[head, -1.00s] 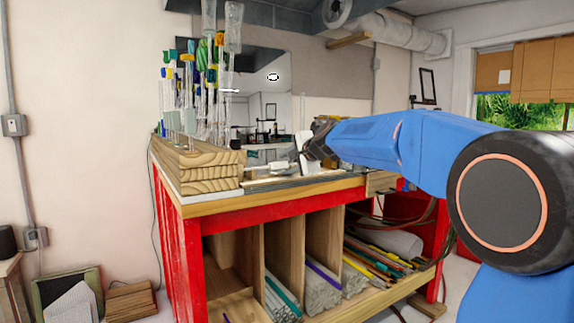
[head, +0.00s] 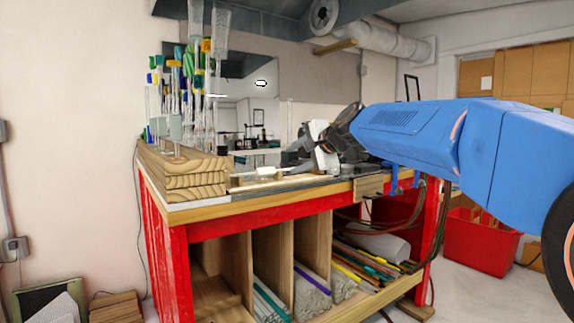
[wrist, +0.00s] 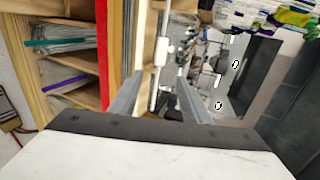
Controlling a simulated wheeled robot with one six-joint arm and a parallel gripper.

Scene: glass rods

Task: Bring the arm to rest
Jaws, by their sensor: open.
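My blue arm (head: 425,130) reaches in from the right in the head view, over the right part of the red-framed bench (head: 215,213). My gripper (head: 290,158) is at its left end, just above the bench top, and looks small there. In the wrist view my gripper (wrist: 157,95) shows two grey fingers spread apart, with nothing held between them. The bench's wooden edge and top show beyond the fingers. Whether a fingertip touches anything on the bench cannot be told.
A wooden block rack (head: 182,177) holds several upright glass rods with coloured tips at the bench's left. Shelves below hold glass rods (head: 375,268). A red bin (head: 480,242) stands on the floor at right. The floor between bench and bin looks clear.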

